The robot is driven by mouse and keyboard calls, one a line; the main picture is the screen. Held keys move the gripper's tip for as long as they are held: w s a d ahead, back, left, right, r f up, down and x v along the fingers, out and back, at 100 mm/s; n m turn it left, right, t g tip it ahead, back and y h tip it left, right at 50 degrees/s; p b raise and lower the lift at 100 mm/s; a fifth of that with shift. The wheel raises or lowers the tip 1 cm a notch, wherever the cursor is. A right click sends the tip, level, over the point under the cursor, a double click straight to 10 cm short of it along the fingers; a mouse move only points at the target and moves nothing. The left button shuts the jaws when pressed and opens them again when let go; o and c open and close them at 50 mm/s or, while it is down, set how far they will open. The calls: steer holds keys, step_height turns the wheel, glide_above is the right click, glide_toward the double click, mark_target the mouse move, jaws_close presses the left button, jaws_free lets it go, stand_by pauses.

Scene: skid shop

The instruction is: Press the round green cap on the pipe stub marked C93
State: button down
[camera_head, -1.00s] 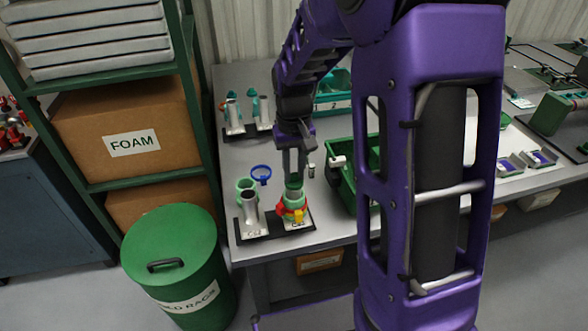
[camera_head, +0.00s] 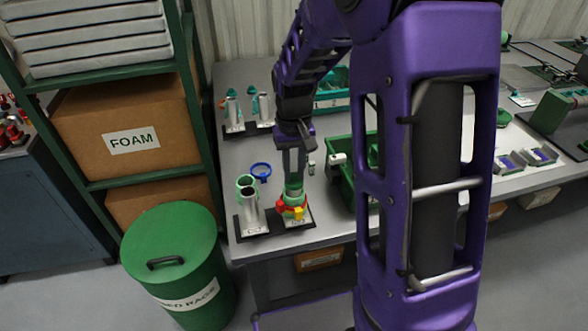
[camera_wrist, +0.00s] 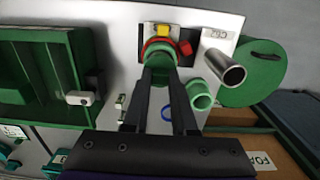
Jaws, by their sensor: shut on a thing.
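My gripper (camera_head: 294,186) is above the right-hand pipe stub, pointing down. In the wrist view its fingers (camera_wrist: 162,70) are shut on the round green cap (camera_wrist: 160,54). The cap is over the stub's top, and I cannot tell how far it is seated. A red collar (camera_head: 290,209) with a yellow piece (camera_head: 299,213) surrounds this stub. The red collar also shows around the cap in the wrist view (camera_wrist: 146,47). The label on the right-hand base is too blurred to read. The stub itself is mostly hidden.
A blue ring (camera_head: 261,171) lies behind. A green bin (camera_head: 343,186) is close at right. More stubs (camera_head: 234,112) stand at the back. A green drum (camera_head: 172,245) is left of the bench.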

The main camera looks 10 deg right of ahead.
steer(key=shift+f, duration=0.2)
steer(key=shift+c, duration=1.2)
jaws_free()
steer(key=shift+r, duration=0.15)
steer(key=shift+r+p, duration=3.2)
steer(key=shift+r, duration=0.75)
jaws_close()
